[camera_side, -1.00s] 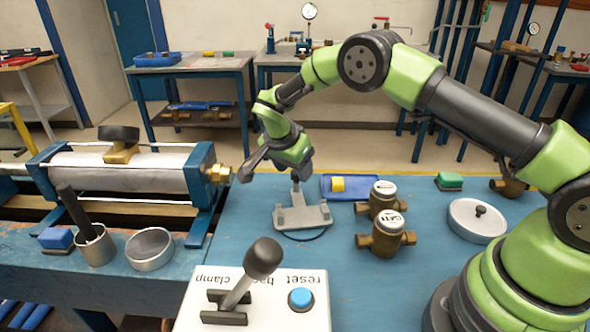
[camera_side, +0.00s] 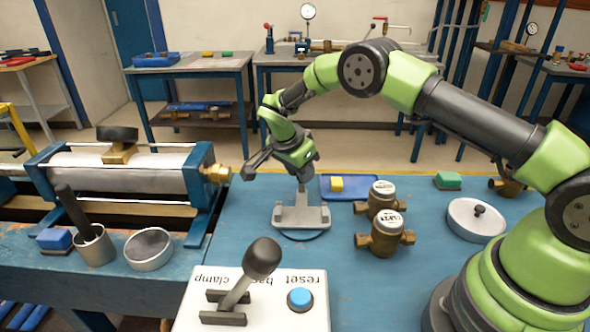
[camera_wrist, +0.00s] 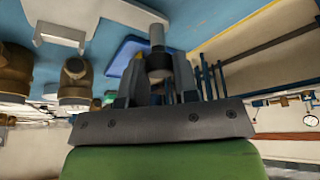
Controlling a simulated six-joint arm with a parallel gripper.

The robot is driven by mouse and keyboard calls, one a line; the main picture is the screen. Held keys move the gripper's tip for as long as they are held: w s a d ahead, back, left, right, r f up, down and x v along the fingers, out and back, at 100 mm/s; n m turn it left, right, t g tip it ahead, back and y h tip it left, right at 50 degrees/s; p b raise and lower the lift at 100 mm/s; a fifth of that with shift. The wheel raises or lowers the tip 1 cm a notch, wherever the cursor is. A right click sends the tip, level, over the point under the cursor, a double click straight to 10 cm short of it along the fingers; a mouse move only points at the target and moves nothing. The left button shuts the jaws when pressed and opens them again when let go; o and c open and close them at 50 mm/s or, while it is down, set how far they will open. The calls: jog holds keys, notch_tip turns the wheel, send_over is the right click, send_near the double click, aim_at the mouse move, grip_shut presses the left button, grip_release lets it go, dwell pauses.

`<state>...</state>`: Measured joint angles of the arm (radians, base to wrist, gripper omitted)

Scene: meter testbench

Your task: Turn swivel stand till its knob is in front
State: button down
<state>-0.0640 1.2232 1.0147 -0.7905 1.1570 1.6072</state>
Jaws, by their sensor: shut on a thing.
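The swivel stand (camera_side: 302,217) is a light grey cradle on a round base on the blue bench, with upright prongs at its front corners. In the side view, its knob stands on a post at the back, the side away from the camera. My gripper (camera_side: 301,178) comes down over the knob and is shut on it. In the wrist view, the knob (camera_wrist: 157,65), dark with a pale post, sits between the fingers of my gripper (camera_wrist: 158,88), and part of the grey stand (camera_wrist: 90,18) shows at the top.
Two brass meters (camera_side: 386,236) stand right of the stand. A blue tray (camera_side: 363,190) with a yellow block lies behind. The clamp bench's brass nozzle (camera_side: 217,174) is at left; a lever box (camera_side: 255,300) is in front. A round lidded pan (camera_side: 476,220) is at right.

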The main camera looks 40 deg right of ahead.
jog(key=c, duration=0.9)
grip_release()
jog(key=shift+s, duration=0.1)
jog(key=v, duration=1)
jog(key=s+r+n+t+y, duration=0.1)
jog(key=s+r+n+y, duration=0.15)
jog(key=s+r, duration=0.45)
jog(key=s+r+n+t+y, duration=0.15)
jog(key=s+r+n, duration=0.25)
jog(key=r, duration=0.5)
jog(key=s+a+n+t, duration=0.1)
jog(key=s+n, duration=0.1)
jog(key=s, duration=0.3)
jog(key=s+n+t+y, duration=0.1)
jog(key=s+n+t, duration=0.1)
jog(key=s, duration=0.4)
jog(key=s+a+n+t+y, duration=0.1)
jog(key=s+n, duration=0.2)
jog(key=s, duration=0.3)
jog(key=shift+a+r+n+t, duration=0.15)
jog(key=shift+a+n+t, duration=0.1)
jog(key=shift+a+t, duration=0.1)
